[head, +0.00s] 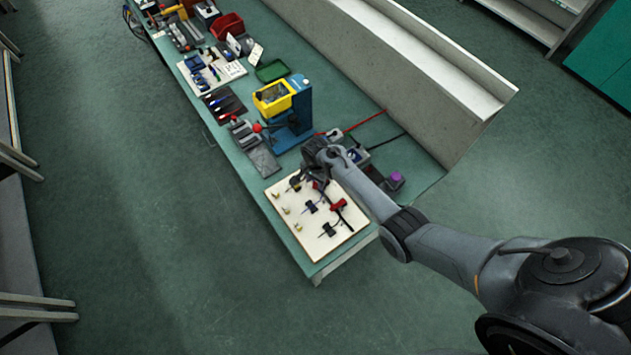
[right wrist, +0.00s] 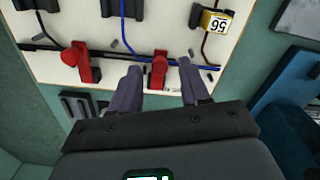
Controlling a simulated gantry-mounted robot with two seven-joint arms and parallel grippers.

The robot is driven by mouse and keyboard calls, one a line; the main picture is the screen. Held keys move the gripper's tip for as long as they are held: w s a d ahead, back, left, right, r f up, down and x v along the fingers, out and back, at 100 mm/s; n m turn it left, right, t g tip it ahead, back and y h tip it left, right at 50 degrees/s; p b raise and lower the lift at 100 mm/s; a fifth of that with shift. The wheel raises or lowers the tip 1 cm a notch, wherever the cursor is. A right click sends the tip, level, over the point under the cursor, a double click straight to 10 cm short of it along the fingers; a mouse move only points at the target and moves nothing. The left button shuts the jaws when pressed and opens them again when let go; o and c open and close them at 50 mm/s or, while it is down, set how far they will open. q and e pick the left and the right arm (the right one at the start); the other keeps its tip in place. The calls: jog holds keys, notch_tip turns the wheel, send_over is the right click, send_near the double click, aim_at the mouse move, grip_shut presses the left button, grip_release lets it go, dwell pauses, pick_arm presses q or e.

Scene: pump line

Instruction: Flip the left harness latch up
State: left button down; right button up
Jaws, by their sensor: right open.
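Two red latches show on the cream harness board (head: 312,238). In the right wrist view one red latch (right wrist: 82,64) is at the left, with a rounded red end. The other red latch (right wrist: 158,72) lies between the fingertips of my right gripper (right wrist: 160,67). That gripper is open, with one finger on each side of this latch; whether it touches is unclear. In the head view my right gripper (head: 318,178) is over the far part of the board and partly hides it. One red latch (head: 338,205) shows beside it. My left gripper is not in view.
A blue stand (head: 292,118) with a yellow bin (head: 272,97) is just beyond. A purple object (head: 395,180) lies to the right.

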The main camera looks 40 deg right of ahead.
jog(key=shift+f, duration=0.35)
grip_shut()
